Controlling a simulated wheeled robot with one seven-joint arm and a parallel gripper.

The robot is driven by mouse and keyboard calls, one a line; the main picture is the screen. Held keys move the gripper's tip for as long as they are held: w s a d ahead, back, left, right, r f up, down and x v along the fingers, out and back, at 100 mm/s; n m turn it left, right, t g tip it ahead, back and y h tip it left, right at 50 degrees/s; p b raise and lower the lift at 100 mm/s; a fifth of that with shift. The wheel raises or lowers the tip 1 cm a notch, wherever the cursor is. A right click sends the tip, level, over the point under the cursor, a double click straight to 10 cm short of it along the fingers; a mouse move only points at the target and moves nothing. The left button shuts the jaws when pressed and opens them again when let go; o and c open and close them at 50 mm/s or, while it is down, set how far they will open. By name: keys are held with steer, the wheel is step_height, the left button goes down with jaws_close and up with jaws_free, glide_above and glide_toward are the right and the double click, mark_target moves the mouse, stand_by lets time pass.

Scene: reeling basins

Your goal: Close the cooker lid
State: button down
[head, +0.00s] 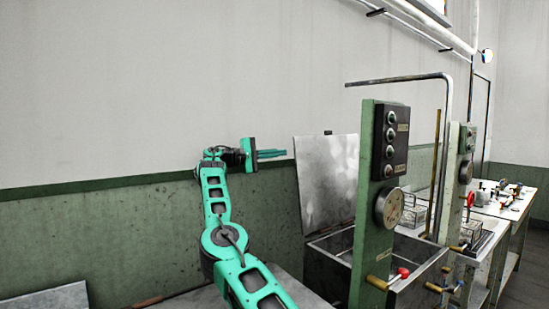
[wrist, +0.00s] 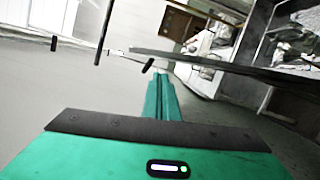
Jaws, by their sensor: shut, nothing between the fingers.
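The cooker lid (head: 328,185) is a grey metal plate standing raised, close to upright, at the back of the open metal cooker basin (head: 418,262) in the head view. A small dark handle (head: 328,132) sits on its top edge. My gripper (head: 284,153) is shut and empty, its fingers pointing right, just left of the lid's upper part in the picture. I cannot tell whether it touches the lid. In the wrist view the shut fingers (wrist: 163,76) point toward a dark, thin edge, probably the lid's, with a small black knob beside it.
A green control post (head: 367,200) with knobs and a gauge stands in front of the basin. Valves with a red knob (head: 403,272) stick out low. A bent pipe (head: 400,79) rises above. A bench with small items (head: 515,208) stands far right. The wall behind is bare.

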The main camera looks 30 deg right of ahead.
steer(key=s+d, duration=0.1)
steer(key=d, duration=0.5)
steer(key=shift+r, duration=0.15)
steer(key=shift+s+d, duration=0.1)
steer(key=shift+s, duration=0.05)
